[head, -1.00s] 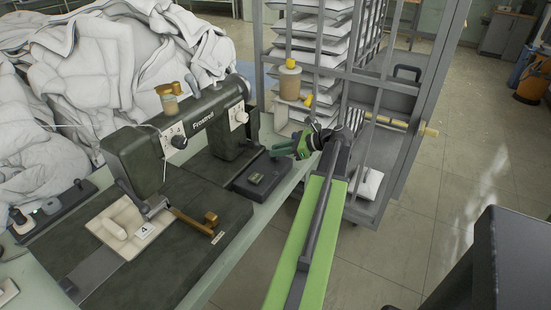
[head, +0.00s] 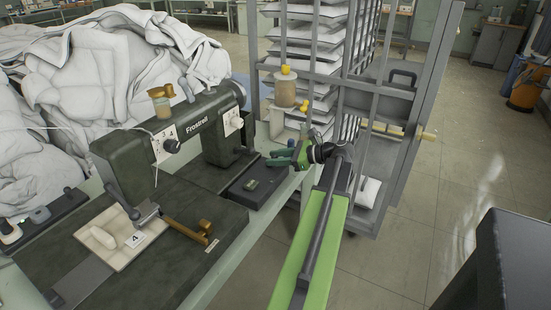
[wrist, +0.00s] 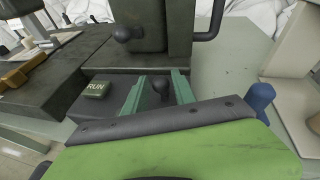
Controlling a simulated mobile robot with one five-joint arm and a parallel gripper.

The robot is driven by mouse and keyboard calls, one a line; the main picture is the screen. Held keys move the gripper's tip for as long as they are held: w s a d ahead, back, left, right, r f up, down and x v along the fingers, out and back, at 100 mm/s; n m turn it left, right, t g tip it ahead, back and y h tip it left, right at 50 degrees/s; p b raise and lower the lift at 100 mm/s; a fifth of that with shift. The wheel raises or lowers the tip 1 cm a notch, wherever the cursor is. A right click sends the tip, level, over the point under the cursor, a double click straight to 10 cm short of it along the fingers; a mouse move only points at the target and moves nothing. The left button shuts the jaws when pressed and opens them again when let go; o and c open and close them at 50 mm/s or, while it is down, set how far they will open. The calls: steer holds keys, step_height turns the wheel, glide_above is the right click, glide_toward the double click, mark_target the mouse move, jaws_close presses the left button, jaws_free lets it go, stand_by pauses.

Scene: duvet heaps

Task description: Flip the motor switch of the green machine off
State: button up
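The dark green sewing machine (head: 196,137) marked Frostrell stands on the bench at left in the head view. A low dark switch box (head: 268,199) sits at its right end, with a small green RUN plate (wrist: 96,90) on top in the wrist view. A dark ball knob (wrist: 160,86) shows between my fingers at this box. My gripper (head: 270,158) is at the far right end of the box, pointing left. In the wrist view its two green fingers (wrist: 158,90) are apart, one each side of the knob; I cannot tell if either touches it.
A grey wire rack (head: 368,100) with stacked white pads stands just behind my arm. A thread cone (head: 285,93) stands behind the machine's right end. White duvets (head: 110,65) heap behind the machine. Open floor (head: 415,235) lies to the right.

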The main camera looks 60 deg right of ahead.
steer(key=shift+o, duration=0.5)
steer(key=shift+s+d+r, duration=0.15)
steer(key=shift+s, duration=0.1)
steer(key=p+v, duration=0.5)
steer(key=v, duration=1.2)
steer(key=shift+w, duration=0.1)
